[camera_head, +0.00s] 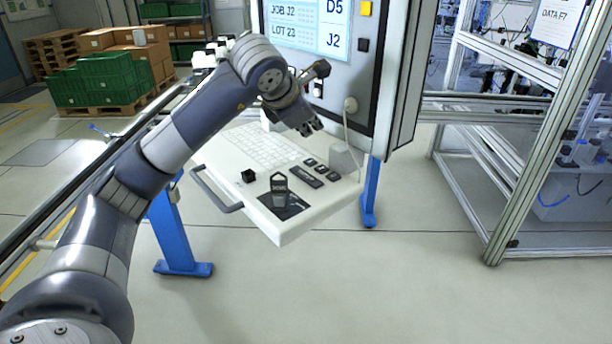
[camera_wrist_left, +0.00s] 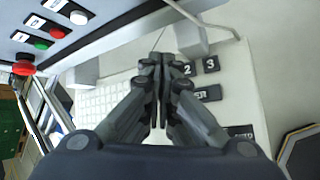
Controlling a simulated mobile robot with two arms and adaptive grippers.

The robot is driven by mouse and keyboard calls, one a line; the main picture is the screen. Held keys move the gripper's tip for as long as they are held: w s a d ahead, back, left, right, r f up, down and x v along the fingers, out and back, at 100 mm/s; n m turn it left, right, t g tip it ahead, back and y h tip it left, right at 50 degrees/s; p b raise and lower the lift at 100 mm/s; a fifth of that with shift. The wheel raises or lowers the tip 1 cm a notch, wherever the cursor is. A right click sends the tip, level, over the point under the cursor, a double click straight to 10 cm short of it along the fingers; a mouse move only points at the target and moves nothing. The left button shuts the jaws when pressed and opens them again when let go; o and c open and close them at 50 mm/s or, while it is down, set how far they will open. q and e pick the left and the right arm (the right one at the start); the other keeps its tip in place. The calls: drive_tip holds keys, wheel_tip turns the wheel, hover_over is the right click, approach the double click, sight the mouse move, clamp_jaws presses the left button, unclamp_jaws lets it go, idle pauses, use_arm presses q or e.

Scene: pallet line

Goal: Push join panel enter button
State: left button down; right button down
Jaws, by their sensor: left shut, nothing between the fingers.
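The join panel is a white tray-like console (camera_head: 290,227) below a grey cabinet. A wide dark key (camera_head: 305,177) lies on it beside several small dark keys (camera_head: 320,169). In the left wrist view the wide key ends in "ER" (camera_wrist_left: 208,93), next to keys 2 (camera_wrist_left: 189,70) and 3 (camera_wrist_left: 211,65); my fingers hide its left part. My left gripper (camera_head: 309,129) is shut and empty, above the back of the console; its closed fingers also show in the left wrist view (camera_wrist_left: 158,62). I cannot tell how high its tips are. My right gripper is in neither view.
A white keyboard (camera_head: 258,146) lies at the console's left. A small black knob (camera_head: 248,176) and an upright grey object on a dark pad (camera_head: 279,190) stand near the front. The cabinet with a screen (camera_head: 308,22) rises behind. A framed enclosure (camera_head: 500,200) stands right.

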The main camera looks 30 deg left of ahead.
use_arm(q)
drive_tip(key=b, duration=0.7)
hover_over(309, 177)
wheel_tip(309, 177, down, 8)
drive_tip(key=shift+f, duration=0.45)
idle(0.8)
drive_tip(key=shift+f+b, duration=0.35)
drive_tip(key=shift+b, duration=0.05)
